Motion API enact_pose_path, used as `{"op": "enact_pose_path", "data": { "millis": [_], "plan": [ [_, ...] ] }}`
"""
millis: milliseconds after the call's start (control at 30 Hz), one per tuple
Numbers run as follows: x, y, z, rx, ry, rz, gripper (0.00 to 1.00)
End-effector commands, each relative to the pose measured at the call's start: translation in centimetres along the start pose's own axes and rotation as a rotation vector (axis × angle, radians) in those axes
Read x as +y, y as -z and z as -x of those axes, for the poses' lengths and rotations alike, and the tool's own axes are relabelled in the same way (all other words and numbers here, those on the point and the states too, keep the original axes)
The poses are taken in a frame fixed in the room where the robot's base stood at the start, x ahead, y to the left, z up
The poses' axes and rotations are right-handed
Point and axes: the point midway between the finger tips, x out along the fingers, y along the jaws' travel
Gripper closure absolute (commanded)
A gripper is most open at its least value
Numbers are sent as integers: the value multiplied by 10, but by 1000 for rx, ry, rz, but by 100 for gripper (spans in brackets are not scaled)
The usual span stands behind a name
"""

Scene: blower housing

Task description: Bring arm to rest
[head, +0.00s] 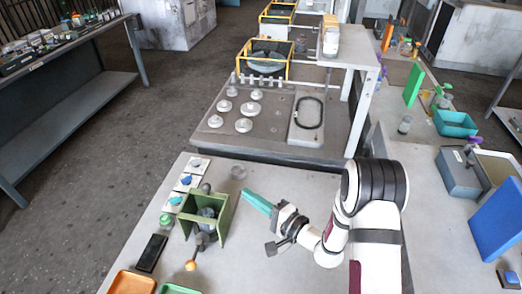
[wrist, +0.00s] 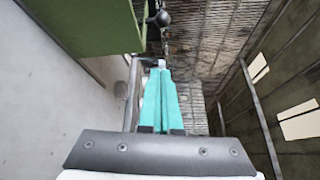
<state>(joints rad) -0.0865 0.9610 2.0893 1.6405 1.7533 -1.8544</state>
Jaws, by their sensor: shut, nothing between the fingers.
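My gripper (head: 248,195) has teal fingers, closed together and empty. It points left over the near table, just right of the green open-sided box (head: 221,226), apart from it. In the wrist view my gripper (wrist: 161,66) shows the two fingers meeting at the tips. The green box (wrist: 85,25) fills the upper left there, beside the fingers. A dark rounded part sits inside the box, partly hidden by its walls. My white arm stands at the right of the near table.
A tool with an orange knob (head: 190,265) lies before the box. A black slab (head: 151,253) and an orange tray (head: 132,283) are to its left. A clear round jar (head: 238,172) stands behind my gripper. Blue and green bins line the right bench.

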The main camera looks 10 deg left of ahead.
Motion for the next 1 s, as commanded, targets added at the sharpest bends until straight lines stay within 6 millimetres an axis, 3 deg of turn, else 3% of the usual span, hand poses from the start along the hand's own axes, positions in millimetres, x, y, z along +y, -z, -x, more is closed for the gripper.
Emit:
{"op": "enact_pose_path", "data": {
  "millis": [100,167,200,267,300,400,500,633,767,1000],
  "plan": [
    [-22,-20,2,-83,-7,-19,100],
    [-50,-53,10,-209,-45,-46,100],
    [-70,-83,22,-316,-104,-66,100],
    [-89,-132,55,-464,-256,-86,100],
    [-93,-160,82,-530,-386,-86,100],
    [-81,-202,160,-547,-758,-50,100],
    [-62,-206,232,-386,-1080,17,100],
    [-51,-189,295,-122,-1309,91,100],
    [-50,-179,319,9,-1380,120,100],
    [-50,-178,320,18,-1386,120,100]
  ]
}}
